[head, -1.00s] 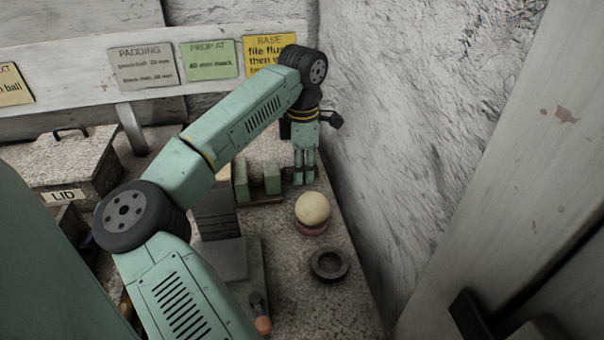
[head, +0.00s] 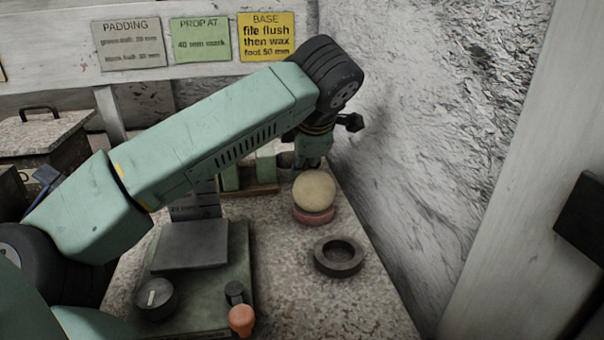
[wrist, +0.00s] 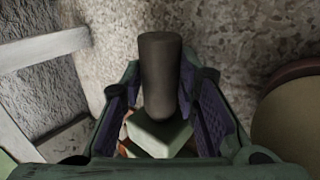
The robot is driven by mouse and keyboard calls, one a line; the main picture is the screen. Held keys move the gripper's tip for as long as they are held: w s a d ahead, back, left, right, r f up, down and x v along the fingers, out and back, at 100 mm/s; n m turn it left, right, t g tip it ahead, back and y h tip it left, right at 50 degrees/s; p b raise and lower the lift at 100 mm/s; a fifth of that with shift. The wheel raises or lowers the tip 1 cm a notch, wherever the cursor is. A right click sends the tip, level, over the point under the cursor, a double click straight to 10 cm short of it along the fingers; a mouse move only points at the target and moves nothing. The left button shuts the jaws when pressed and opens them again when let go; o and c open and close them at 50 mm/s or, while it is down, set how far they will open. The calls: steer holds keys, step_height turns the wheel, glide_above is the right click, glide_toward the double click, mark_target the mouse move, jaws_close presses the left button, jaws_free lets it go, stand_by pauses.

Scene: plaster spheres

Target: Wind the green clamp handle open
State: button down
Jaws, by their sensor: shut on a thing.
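The green clamp (head: 265,166) shows as upright green blocks on a wooden base at the back of the bench, partly hidden by my arm. My gripper (head: 312,162) reaches down just right of it, behind the pale sphere; its fingertips are mostly hidden there. In the wrist view my gripper (wrist: 162,112) has its purple-padded fingers on either side of a dark grey rod (wrist: 160,65), which appears to be the clamp handle. A green block (wrist: 158,137) shows below the rod. My gripper is shut on the rod; the contact itself is hard to see.
A cream sphere (head: 314,191) on a pink ring stands close in front of my gripper. A dark ring (head: 338,257) lies nearer. A rough plaster wall (head: 440,110) is close on the right. A green-based stand (head: 215,300) with an orange knob (head: 241,319) is front left.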

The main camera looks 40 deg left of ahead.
steer(key=shift+b, duration=0.35)
steer(key=c, duration=1.2)
jaws_free()
steer(key=shift+r, duration=0.1)
